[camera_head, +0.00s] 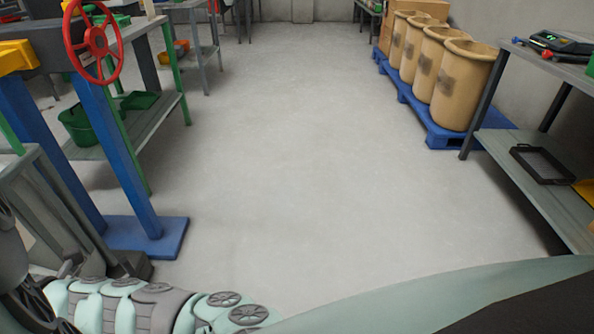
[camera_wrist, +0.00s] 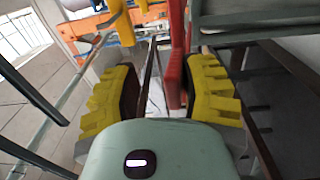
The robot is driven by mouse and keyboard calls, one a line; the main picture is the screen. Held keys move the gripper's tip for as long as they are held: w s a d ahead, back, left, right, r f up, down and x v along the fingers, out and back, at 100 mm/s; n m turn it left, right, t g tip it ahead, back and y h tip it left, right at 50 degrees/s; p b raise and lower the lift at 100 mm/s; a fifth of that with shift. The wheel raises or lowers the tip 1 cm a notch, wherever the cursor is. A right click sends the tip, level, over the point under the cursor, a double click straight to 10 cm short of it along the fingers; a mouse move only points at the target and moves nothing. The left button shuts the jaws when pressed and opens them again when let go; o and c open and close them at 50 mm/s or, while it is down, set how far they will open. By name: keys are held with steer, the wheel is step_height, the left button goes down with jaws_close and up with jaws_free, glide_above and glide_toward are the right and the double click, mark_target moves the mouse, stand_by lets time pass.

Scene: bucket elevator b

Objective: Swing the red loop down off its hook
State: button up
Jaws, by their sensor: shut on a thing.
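In the wrist view an upright red bar (camera_wrist: 174,72), which looks like part of the red loop, stands between the yellow-backed fingers of my gripper (camera_wrist: 162,78). It lies close to the right finger's dark pad. My gripper is shut on it; the exact contact is hard to see. The rest of the loop and its hook cannot be made out. In the head view my gripper is not visible; only my arm shows at the bottom left.
A red handwheel (camera_head: 93,42) sits on a blue stand (camera_head: 128,165) at the left, beside a shelf with a green bucket (camera_head: 88,124). Tan barrels (camera_head: 464,85) stand on a blue pallet (camera_head: 440,136) at the right. The middle floor is clear.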

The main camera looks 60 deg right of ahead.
steer(key=shift+d+r, duration=0.1)
steer(key=shift+r, duration=1)
